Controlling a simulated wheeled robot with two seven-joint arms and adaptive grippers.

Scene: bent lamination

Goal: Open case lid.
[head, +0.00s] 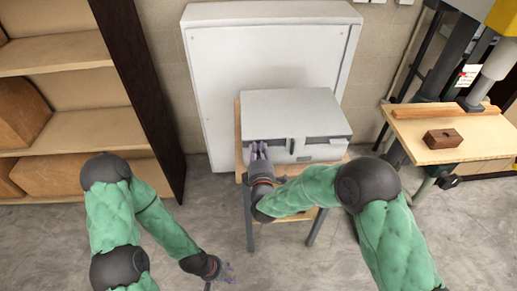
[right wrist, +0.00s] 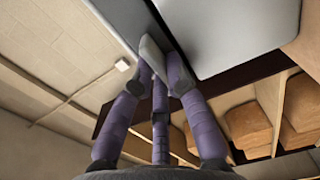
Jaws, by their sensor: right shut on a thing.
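The light grey case (head: 322,156) sits on a small wooden table, with its lid (head: 290,108) lying closed on top. Its front has dark recesses and a small dark handle-like part near the middle. My right gripper (head: 259,150) is at the left part of the case's front, just below the lid edge. In the right wrist view its purple fingers (right wrist: 160,80) are closed around a flat light grey tab (right wrist: 152,54). Where the tab joins the case is partly hidden by the fingers. My left gripper (head: 228,273) is low over the floor, away from the case, with its fingers apart and empty.
The small table (head: 242,175) stands before a tall white cabinet (head: 265,55). A shelf unit (head: 70,60) with brown boxes is at left. A drill press table (head: 455,140) with a brown block (head: 443,138) is at right. Floor between shelf and table is clear.

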